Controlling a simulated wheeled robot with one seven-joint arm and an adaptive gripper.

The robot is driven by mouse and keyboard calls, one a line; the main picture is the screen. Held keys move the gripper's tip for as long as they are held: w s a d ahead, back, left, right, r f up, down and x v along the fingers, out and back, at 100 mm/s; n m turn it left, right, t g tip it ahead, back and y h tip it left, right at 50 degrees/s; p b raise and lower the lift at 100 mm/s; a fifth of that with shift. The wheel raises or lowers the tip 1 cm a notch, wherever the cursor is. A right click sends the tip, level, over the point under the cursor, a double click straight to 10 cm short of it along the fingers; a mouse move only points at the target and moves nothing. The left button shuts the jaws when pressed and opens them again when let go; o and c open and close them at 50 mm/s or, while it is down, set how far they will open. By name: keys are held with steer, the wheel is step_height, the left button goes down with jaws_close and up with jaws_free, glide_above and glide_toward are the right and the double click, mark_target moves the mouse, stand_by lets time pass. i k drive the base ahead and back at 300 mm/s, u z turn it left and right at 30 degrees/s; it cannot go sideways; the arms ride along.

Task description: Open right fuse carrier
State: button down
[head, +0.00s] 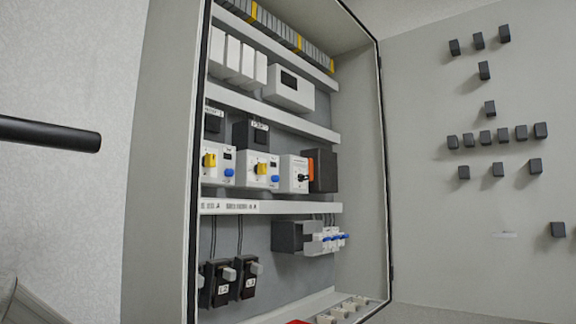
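The open cabinet (165,150) shows its inner panel. No part is clearly marked as a fuse carrier. Two black units with grey levers hang side by side at the lower left, a left one (215,288) and a right one (246,284); these may be the fuse carriers. Both have a white label and a cable from above. Their levers stick out to the right, and I cannot tell whether either unit is open. To their right, a dark grey box (288,237) sits beside white modules with blue levers (331,238). My gripper is not in view.
A black rod (48,134) enters from the left edge; I cannot tell what it belongs to. White devices with yellow and blue knobs (258,169) sit above a white duct (275,207). The open door (430,220) at right carries several black knobs.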

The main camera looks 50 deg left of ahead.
mark_target(252, 269)
steer(key=u, duration=1.6)
steer(key=k, duration=0.5)
steer(key=i, duration=0.5)
